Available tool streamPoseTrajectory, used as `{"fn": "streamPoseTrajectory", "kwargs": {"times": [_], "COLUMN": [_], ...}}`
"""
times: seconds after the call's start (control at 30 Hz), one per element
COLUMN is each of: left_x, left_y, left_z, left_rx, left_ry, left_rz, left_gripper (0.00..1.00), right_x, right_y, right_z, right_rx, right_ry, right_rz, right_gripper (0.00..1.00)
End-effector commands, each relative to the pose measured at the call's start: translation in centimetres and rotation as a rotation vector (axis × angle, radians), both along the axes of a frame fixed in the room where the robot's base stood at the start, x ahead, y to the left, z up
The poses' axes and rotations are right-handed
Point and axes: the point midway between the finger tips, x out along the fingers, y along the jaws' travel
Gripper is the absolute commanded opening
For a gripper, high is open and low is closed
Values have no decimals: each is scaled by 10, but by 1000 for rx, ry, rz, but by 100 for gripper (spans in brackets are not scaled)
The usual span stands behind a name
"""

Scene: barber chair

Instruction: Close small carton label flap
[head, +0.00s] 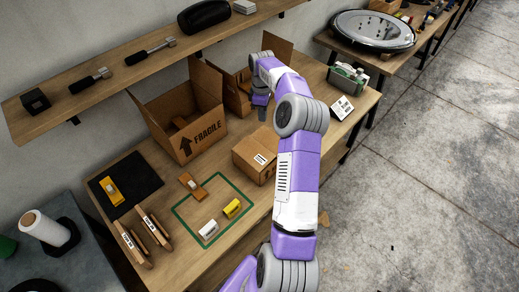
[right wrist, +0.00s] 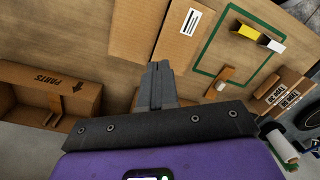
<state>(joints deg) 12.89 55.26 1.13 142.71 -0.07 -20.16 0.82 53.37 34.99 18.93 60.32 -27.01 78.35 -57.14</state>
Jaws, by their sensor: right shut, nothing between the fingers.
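The small carton (head: 250,166) is a brown box with a white barcode label, standing on the workbench beside my right arm. In the right wrist view its labelled cardboard panel (right wrist: 178,42) lies beyond my fingers, with a lighter cardboard panel (right wrist: 138,30) alongside. I cannot tell which panel is the label flap or how far it is folded. My arm hides part of the carton in the head view. My right gripper (head: 262,113) is shut and empty, behind the carton in the head view; its fingertips show in the right wrist view (right wrist: 160,66). My left gripper is out of view.
The large open FRAGILE box (head: 190,128) stands left of my right gripper. Another open box (right wrist: 50,88), marked PARTS, is at left in the wrist view. A green outline (head: 186,222) holds yellow and white blocks. A shelf (head: 140,58) runs above the bench.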

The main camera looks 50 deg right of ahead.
Motion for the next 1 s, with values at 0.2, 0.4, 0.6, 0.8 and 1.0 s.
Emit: {"fn": "streamPoseTrajectory", "kwargs": {"times": [0.2,0.4,0.6,0.8,1.0], "left_x": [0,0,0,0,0], "left_y": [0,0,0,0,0], "left_z": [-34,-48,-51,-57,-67], "left_rx": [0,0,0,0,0], "left_ry": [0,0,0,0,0], "left_rz": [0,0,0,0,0], "left_gripper": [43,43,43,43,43], "right_x": [2,0,0,-2,-3], "right_y": [28,43,47,43,36], "right_z": [-4,-4,-7,-35,-79], "right_rx": [-135,-203,-221,-219,-218], "right_ry": [-16,-50,-64,-59,-59], "right_rz": [-300,-471,-530,-532,-531], "right_gripper": [0,0,0,0,0]}}
